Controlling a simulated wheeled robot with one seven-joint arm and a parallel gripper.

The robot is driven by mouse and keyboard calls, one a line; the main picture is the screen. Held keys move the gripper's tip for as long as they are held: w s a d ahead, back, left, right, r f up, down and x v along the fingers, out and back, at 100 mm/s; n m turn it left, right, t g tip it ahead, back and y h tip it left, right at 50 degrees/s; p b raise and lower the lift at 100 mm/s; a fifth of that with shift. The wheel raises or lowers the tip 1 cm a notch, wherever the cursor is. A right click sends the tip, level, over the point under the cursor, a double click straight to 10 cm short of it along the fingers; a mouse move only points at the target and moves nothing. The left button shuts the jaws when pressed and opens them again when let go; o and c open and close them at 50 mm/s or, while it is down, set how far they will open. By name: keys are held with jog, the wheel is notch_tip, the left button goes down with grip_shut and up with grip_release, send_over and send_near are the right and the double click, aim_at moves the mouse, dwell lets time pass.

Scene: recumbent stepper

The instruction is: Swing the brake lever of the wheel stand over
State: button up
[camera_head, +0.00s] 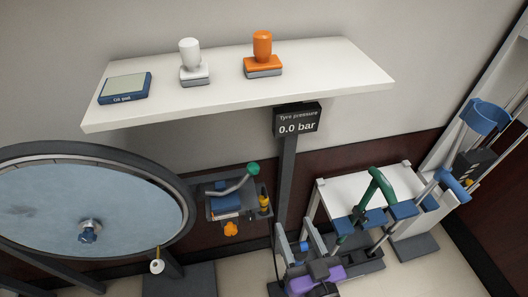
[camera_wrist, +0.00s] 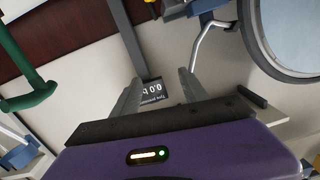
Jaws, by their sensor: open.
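The wheel (camera_head: 90,205) with its dark tyre stands at the left in the head view; its edge shows at the upper right of the wrist view (camera_wrist: 290,25). A bent grey lever (camera_head: 236,187) with a green knob (camera_head: 253,168) is right of the wheel; it appears to be the brake lever. A bent silver bar, probably this lever (camera_wrist: 203,42), shows in the wrist view, right of the fingers. My purple gripper (camera_head: 296,237) is low, right of the lever and apart from it. Its fingers (camera_wrist: 160,88) are open with nothing between them.
A tyre pressure display (camera_head: 297,121) reading 0.0 bar sits on a dark post. A white shelf (camera_head: 330,75) above holds a blue pad, a white stamp and an orange stamp. A small tray (camera_head: 215,212) holds blue and orange items. The stepper with green and blue handles (camera_head: 380,187) stands right.

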aim_at(256, 173)
jog(key=w+a+r, duration=0.2)
jog(key=w+a+r+y+p, duration=0.1)
jog(key=w+a+r, duration=0.1)
jog(key=w+a, duration=0.1)
jog(key=w+a+r+n+y, duration=0.1)
jog(key=w+a+r, duration=0.1)
jog(key=w+a, duration=0.1)
jog(key=shift+w+a+r, duration=0.1)
jog(key=shift+w, duration=0.15)
jog(key=p+x, duration=0.2)
jog(key=x, duration=0.5)
jog(key=shift+w+a, duration=0.15)
jog(key=shift+w, duration=0.1)
grip_shut()
dwell(0.6)
